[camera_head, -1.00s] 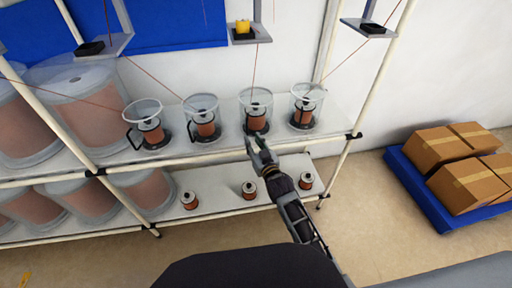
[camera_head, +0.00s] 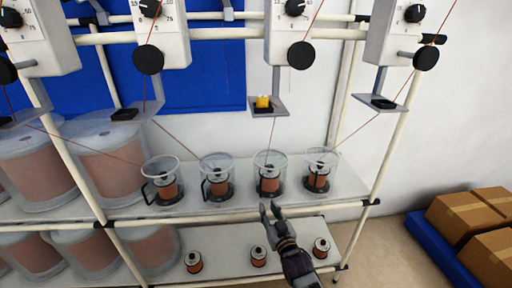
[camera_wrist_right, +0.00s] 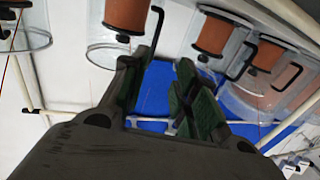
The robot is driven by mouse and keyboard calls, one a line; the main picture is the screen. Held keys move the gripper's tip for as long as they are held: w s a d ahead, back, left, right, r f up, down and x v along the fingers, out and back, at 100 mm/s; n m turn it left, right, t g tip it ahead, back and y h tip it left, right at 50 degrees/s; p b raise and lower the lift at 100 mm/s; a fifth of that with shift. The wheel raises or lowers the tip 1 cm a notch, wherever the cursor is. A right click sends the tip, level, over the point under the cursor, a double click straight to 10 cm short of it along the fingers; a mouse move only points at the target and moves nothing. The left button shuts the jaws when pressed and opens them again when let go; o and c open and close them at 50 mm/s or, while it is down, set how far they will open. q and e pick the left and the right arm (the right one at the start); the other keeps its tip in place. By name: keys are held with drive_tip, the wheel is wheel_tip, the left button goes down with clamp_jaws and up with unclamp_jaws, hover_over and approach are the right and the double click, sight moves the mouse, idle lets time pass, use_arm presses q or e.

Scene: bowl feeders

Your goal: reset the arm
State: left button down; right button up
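My right gripper (camera_head: 270,211) is in front of the front rail of the upper shelf, below the third clear cup from the left. Its two fingers are apart with nothing between them. The wrist view shows the open fingers (camera_wrist_right: 165,95) with an empty gap, and copper spools in clear containers beyond them. My left gripper is not in view.
Clear cups (camera_head: 218,165) with copper spools stand in a row on the upper shelf (camera_head: 345,192). Loose spools (camera_head: 258,256) stand on the lower shelf. A yellow piece (camera_head: 263,102) sits on a small platform. Boxes (camera_head: 466,215) on a blue pallet (camera_head: 440,250) stand right.

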drive_tip(key=shift+d+f, duration=0.1)
drive_tip(key=s+d+f+m+g+h, duration=0.1)
drive_tip(key=s+d+f+g+h, duration=0.2)
drive_tip(key=s+d+f+g, duration=0.65)
drive_tip(key=s+d+r+g+h, duration=0.1)
drive_tip(key=s+d+g, duration=0.1)
drive_tip(key=s, duration=0.8)
drive_tip(key=s+d+g, duration=0.2)
drive_tip(key=s+d, duration=0.1)
drive_tip(key=s, duration=0.6)
wheel_tip(320, 180, down, 32)
drive_tip(key=s+r+g, duration=0.1)
drive_tip(key=s+g, duration=0.1)
drive_tip(key=s+d+f, duration=0.3)
drive_tip(key=s+f, duration=0.7)
drive_tip(key=s, duration=0.1)
drive_tip(key=s+d+f, duration=0.3)
drive_tip(key=s+f, duration=0.8)
drive_tip(key=shift+d+g+h, duration=0.15)
drive_tip(key=shift+g+h, duration=0.2)
drive_tip(key=shift+h, duration=0.05)
